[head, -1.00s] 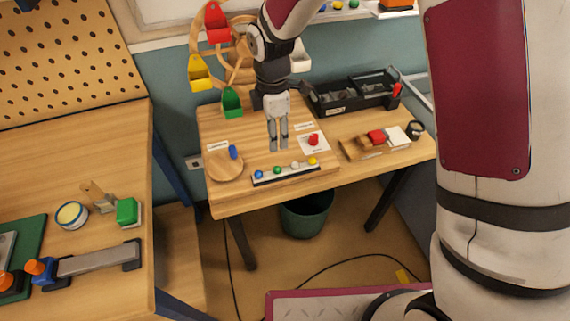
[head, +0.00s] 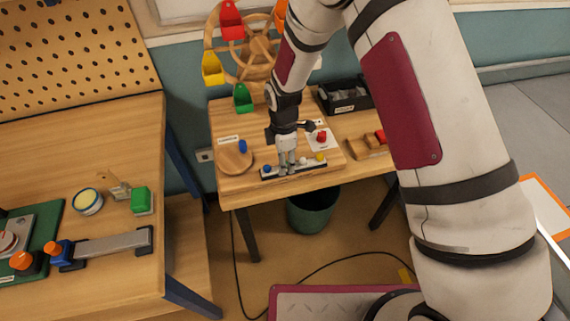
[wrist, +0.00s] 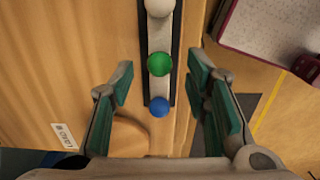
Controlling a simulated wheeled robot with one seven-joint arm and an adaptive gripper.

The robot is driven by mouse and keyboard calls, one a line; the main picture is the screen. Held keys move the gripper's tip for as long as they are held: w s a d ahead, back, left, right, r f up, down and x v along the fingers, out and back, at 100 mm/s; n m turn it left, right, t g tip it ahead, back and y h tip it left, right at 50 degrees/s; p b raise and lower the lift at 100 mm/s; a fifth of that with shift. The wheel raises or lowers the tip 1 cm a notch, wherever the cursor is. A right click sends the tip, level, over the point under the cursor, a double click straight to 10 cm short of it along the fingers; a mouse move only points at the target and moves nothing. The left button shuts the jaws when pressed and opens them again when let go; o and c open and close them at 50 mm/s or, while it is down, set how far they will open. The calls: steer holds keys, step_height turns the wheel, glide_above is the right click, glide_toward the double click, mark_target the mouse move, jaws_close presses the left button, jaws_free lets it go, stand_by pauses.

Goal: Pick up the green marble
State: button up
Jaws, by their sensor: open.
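The green marble (wrist: 160,64) sits on a narrow pale strip in a dark-edged rack (wrist: 155,92), between a blue marble (wrist: 159,106) and a white marble (wrist: 160,8) in the wrist view. My gripper (wrist: 161,78) is open and empty, with its two green-padded fingers on either side of the rack line. The green marble lies between and slightly beyond the fingertips in that view. In the head view my gripper (head: 287,172) is over the rack (head: 310,169) and hides the green marble. The blue marble (head: 267,169) shows just left of it.
A round wooden plate (head: 234,160) with a blue piece stands to the left. A toy Ferris wheel (head: 255,55) and a black organizer (head: 345,97) stand behind. A red piece (head: 321,137) lies on a white card.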

steer(key=shift+f, duration=0.55)
steer(key=c, duration=0.9)
steer(key=shift+r, duration=0.1)
steer(key=shift+c, duration=0.2)
